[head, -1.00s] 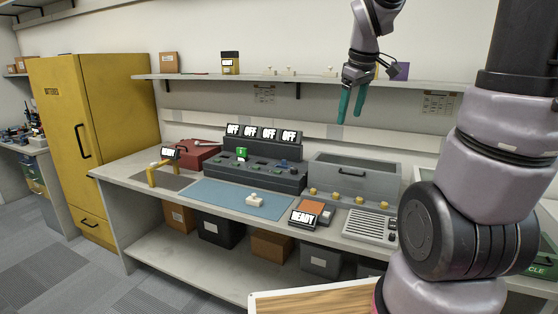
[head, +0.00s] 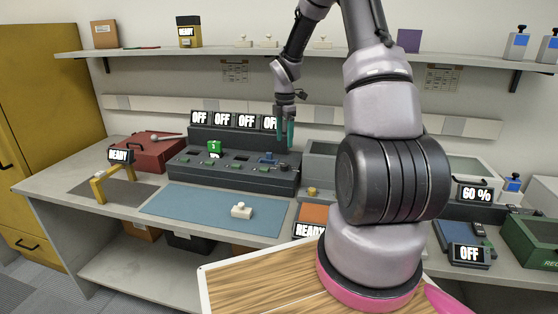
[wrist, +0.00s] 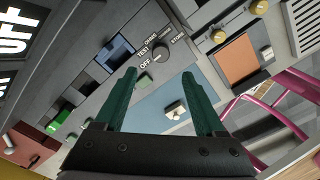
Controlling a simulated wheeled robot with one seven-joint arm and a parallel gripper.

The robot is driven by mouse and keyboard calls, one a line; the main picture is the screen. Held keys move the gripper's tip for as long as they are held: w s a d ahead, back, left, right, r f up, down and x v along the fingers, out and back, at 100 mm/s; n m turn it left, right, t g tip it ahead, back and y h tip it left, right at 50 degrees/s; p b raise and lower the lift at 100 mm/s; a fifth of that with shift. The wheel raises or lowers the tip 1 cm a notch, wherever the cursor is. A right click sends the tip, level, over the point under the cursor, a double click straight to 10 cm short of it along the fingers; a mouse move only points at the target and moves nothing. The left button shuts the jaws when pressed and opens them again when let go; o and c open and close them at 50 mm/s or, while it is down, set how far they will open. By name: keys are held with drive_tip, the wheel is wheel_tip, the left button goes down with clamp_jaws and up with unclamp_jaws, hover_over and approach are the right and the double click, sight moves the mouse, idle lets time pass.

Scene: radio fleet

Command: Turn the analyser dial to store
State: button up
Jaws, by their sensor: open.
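In the head view the dial (head: 284,168) is a small dark spot at the right end of the console (head: 232,177). My gripper (head: 286,134) hangs above that end with green fingers pointing down. In the wrist view my gripper (wrist: 159,74) is open and empty. The dial lies between and just beyond the fingertips, apparently untouched.
A blue switch block (wrist: 114,54) sits beside the dial. A row of OFF displays (head: 222,119) stands behind the console. A blue mat (head: 200,208) with a small white piece (head: 241,210) lies in front. A shelf (head: 220,50) runs above.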

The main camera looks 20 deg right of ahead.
sight(284, 164)
wheel_tip(284, 164, down, 10)
drive_tip(key=shift+f, duration=0.15)
idle(0.3)
clamp_jaws()
